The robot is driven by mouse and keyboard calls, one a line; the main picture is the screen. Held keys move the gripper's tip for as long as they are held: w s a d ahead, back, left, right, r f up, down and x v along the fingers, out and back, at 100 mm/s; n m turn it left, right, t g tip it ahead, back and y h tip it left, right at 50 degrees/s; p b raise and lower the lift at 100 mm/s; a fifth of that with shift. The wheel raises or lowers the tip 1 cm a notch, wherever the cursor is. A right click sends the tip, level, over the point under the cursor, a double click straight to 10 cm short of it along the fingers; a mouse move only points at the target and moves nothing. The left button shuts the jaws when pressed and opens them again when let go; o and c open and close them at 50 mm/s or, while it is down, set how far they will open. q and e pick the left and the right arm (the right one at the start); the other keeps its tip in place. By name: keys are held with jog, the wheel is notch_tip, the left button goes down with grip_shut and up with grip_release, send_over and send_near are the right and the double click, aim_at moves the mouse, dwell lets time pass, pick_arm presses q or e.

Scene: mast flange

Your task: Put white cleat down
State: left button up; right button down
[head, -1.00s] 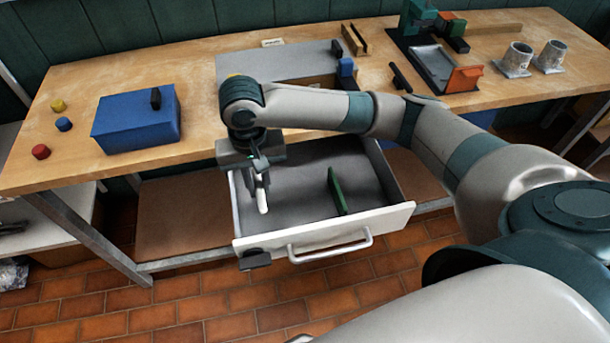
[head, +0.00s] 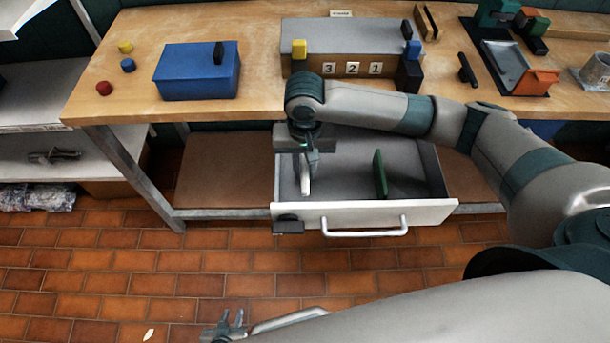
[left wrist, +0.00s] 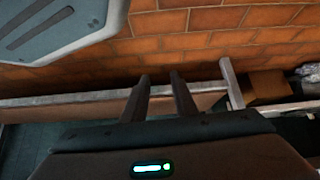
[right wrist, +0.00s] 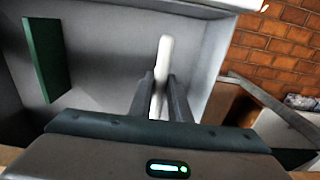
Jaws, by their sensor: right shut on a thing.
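The white cleat (right wrist: 163,58) is a slim white bar between the fingers of my right gripper (right wrist: 160,92). In the head view the cleat (head: 305,188) points down inside the left part of the open drawer (head: 350,214). I cannot tell whether it touches the drawer floor. My right gripper (head: 307,165) is shut on it. My left gripper (head: 231,318) is low at the front, over the brick floor, apart from the drawer. Its fingers also show in the left wrist view (left wrist: 161,80), spaced apart with nothing between them.
A green divider (head: 380,174) stands in the drawer, right of the cleat. On the bench are a blue box (head: 197,75), a grey block with number tags (head: 350,40), coloured knobs and an orange-ended tray (head: 510,62). The drawer floor between cleat and divider is clear.

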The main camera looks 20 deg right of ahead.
aim_at(305, 178)
notch_tip(305, 178, down, 3)
jog(key=shift+f, duration=0.35)
pick_arm(q)
jog(key=shift+s+f, duration=0.1)
jog(key=shift+s, duration=0.7)
pick_arm(e)
jog(key=shift+f, duration=0.1)
